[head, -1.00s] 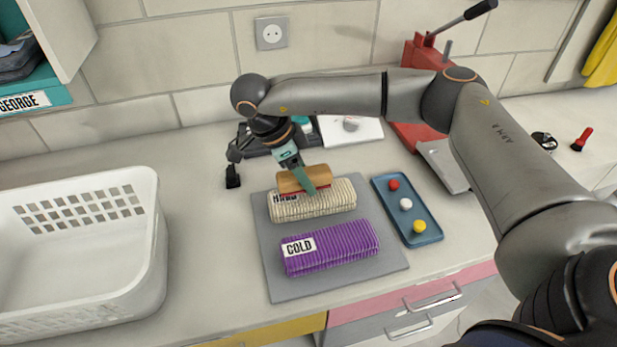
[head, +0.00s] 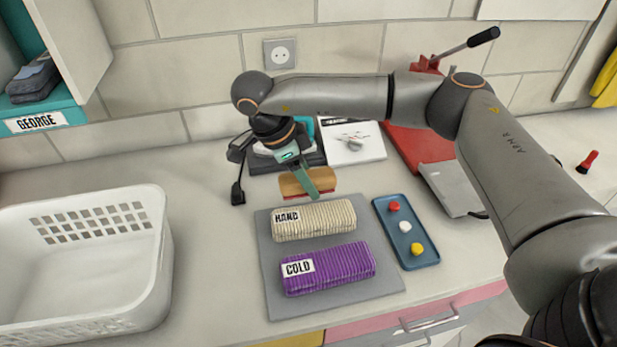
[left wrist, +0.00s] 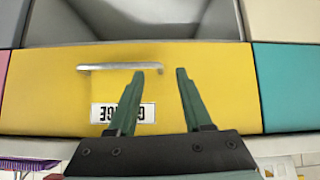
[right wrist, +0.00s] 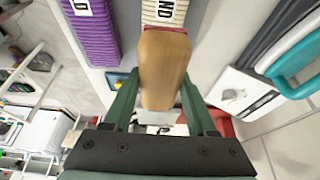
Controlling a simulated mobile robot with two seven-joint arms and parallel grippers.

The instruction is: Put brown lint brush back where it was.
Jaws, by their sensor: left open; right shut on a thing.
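The brown lint brush (head: 310,183) has a tan wooden body and a red strip along its lower edge. My right gripper (head: 312,190) is shut on it and holds it just behind the cream HAND towel (head: 322,220). The brush also shows in the right wrist view (right wrist: 163,62) between the two fingers. I cannot tell whether it touches the counter. The purple COLD towel (head: 328,269) lies in front of the cream one, both on a grey mat (head: 365,292). My left gripper (left wrist: 160,75) is open and empty, facing a yellow drawer front (left wrist: 215,75).
A white basket (head: 150,270) stands at the left. Behind the brush are a white card (head: 365,152) and a dark tray (head: 318,158). A red-based device (head: 405,145) stands further right.

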